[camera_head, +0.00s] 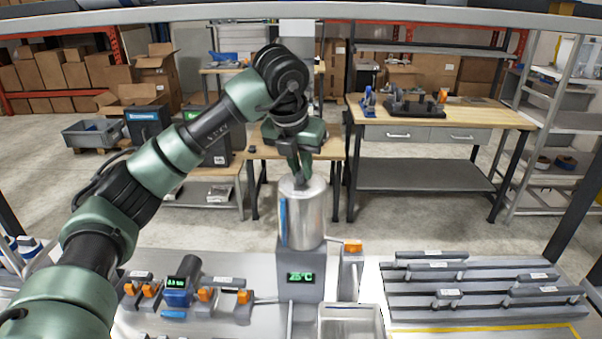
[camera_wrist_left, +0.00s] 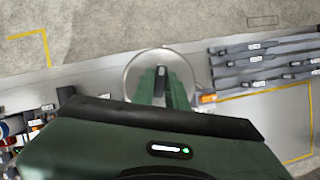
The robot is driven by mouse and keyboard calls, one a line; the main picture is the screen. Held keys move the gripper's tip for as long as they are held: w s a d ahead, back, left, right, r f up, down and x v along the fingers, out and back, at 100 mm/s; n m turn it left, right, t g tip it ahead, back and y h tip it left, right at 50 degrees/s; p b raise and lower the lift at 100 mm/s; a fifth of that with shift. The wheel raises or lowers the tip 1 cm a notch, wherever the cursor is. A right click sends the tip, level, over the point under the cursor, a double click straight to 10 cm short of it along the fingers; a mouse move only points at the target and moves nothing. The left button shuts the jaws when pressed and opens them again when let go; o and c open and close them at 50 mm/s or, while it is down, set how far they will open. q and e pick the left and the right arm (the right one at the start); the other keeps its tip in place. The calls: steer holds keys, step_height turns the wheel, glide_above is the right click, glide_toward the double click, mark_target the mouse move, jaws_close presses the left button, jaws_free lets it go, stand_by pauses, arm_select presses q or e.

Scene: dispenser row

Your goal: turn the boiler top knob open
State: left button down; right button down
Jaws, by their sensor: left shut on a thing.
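The boiler (camera_head: 308,222) is a shiny silver cylinder with a blue stripe on its left side, upright on a grey base with a green 25°C display (camera_head: 301,277). My left gripper (camera_head: 300,175) points down onto the middle of the boiler's lid. It is shut on the small dark top knob (camera_head: 300,184), which is mostly hidden by the fingers. In the left wrist view the round lid (camera_wrist_left: 136,76) shows around my left gripper's fingers (camera_wrist_left: 161,84), with the knob between them. My right gripper is not in view.
An orange-tipped lever (camera_head: 352,247) sits at the boiler's right. Grey bars on a rack (camera_head: 480,290) lie further right, and a light open bin (camera_head: 350,322) stands in front. Several orange-handled levers and a blue device (camera_head: 178,297) stand at the left.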

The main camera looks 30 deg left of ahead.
arm_select(q)
steer(key=shift+n+y+b, duration=0.6)
steer(key=shift+n+b, duration=0.05)
steer(key=shift+n, duration=1.25)
steer(key=c, duration=1.4)
jaws_free()
steer(key=shift+c, duration=0.2)
steer(key=shift+d, duration=0.1)
